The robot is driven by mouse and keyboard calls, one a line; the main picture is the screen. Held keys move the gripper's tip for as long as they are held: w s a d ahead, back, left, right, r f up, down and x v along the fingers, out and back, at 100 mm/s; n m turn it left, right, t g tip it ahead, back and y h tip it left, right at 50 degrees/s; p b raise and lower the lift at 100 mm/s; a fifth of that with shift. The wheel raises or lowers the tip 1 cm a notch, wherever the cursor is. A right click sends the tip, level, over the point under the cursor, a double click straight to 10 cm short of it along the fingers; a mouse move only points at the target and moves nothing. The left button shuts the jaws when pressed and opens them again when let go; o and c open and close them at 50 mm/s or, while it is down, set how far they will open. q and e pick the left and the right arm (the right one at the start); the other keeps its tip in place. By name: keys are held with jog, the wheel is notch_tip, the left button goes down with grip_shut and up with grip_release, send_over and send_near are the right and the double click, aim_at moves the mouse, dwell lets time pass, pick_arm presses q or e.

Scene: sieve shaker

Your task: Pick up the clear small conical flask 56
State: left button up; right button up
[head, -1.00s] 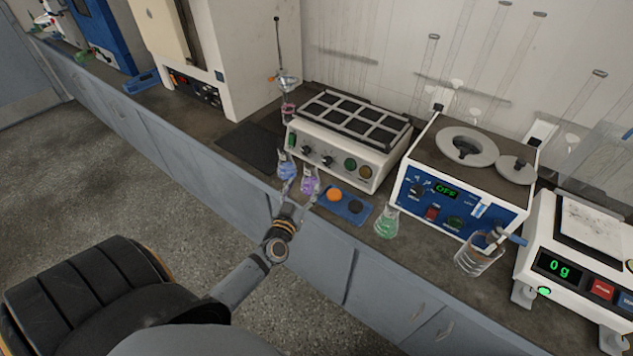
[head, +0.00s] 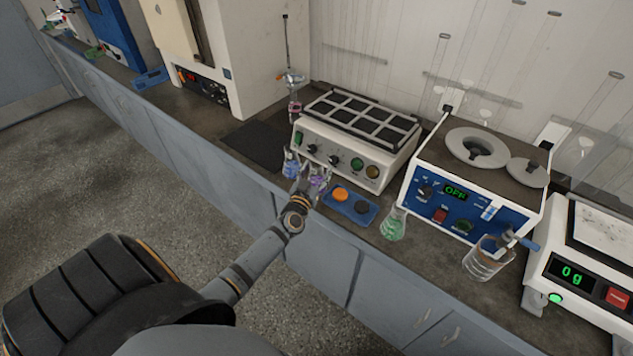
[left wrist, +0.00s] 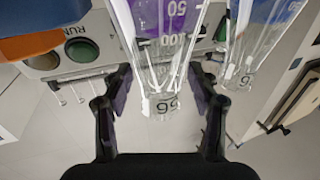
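The clear small conical flask with purple liquid (head: 320,182) stands on the bench in front of the white shaker. In the left wrist view this flask (left wrist: 163,62) appears upside down, with a number on it that looks like 56. My left gripper (head: 308,185) is at this flask and partly hides it in the head view. In the left wrist view the gripper (left wrist: 160,85) has its fingers on either side of the flask, with gaps between fingers and glass. A similar flask with blue liquid (head: 290,166) stands close to the left. My right gripper is not in view.
A blue tray (head: 361,218) with an orange and a dark disc lies to the right. Beyond it stand a green-liquid flask (head: 393,226) and a beaker (head: 482,262). The shaker (head: 352,150) is right behind the flasks. A dark mat (head: 255,145) lies left.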

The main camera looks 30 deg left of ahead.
aim_at(317, 162)
pick_arm(q)
grip_shut()
jog(key=shift+w+r+p, duration=0.1)
jog(key=shift+r+p, duration=0.55)
jog(key=shift+r, duration=0.05)
notch_tip(317, 162, up, 2)
jog(key=shift+r+p, duration=0.1)
jog(key=shift+p, duration=0.85)
jog(key=s+d+r+p, duration=0.7)
jog(key=s+r, duration=0.2)
jog(key=s, duration=0.2)
jog(key=shift+s+d+r, duration=0.2)
jog(key=shift+s+d, duration=0.1)
jog(key=shift+d, duration=0.1)
